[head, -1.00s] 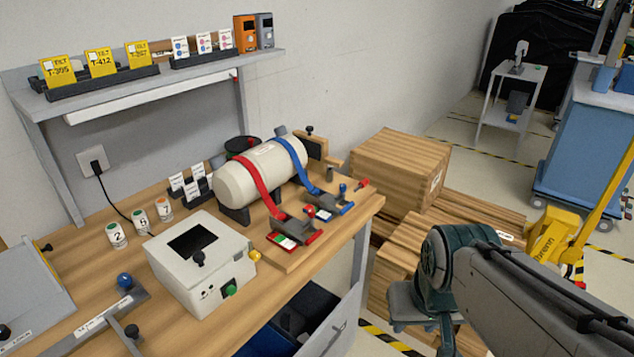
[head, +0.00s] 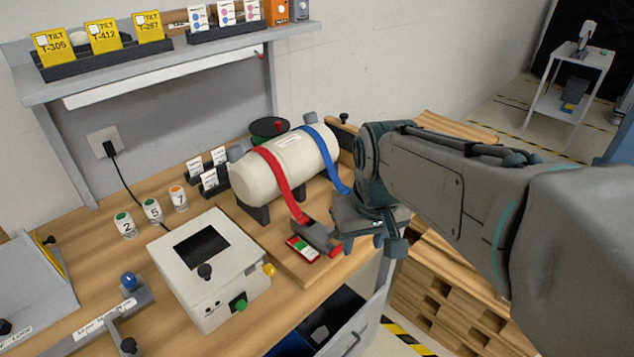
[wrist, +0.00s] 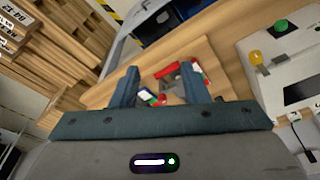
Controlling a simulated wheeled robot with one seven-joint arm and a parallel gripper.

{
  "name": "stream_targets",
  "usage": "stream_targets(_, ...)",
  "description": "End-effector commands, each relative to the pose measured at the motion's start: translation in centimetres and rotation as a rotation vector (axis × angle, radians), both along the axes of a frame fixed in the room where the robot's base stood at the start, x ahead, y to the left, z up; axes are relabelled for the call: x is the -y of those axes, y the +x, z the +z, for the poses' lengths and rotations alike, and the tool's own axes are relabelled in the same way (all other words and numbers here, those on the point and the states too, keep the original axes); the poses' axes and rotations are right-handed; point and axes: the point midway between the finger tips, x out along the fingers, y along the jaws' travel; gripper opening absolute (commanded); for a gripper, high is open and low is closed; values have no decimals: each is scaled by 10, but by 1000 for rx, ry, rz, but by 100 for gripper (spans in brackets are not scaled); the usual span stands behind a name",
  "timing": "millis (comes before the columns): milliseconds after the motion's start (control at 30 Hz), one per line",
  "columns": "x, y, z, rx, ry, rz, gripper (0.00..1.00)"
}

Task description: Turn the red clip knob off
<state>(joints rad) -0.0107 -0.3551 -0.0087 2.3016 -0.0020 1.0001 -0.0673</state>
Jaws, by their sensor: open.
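The red strap (head: 281,180) runs over a cream cylinder to a grey clip (head: 318,234) at the front of a wooden board. Beside the clip is a red, white and green label (head: 302,249). A red end piece of the clip (head: 335,251) shows close to my gripper (head: 370,243). In the wrist view, my gripper (wrist: 158,70) is open, its fingers spread. A red part (wrist: 166,70) appears between the fingertips, and the red-green label (wrist: 204,72) lies by the right finger. Contact cannot be told. My arm hides most of the blue clip in the head view.
The blue strap (head: 325,155) crosses the same cylinder (head: 265,178). A white box (head: 208,265) with a green button stands left of the board. An open drawer (head: 350,335) lies below the bench front. Wooden crates (head: 450,280) stand to the right.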

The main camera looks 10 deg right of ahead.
Motion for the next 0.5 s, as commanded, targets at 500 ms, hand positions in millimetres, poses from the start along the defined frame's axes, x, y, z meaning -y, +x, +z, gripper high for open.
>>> stream_targets(500,-6,154,52,-180,-29,275,41)
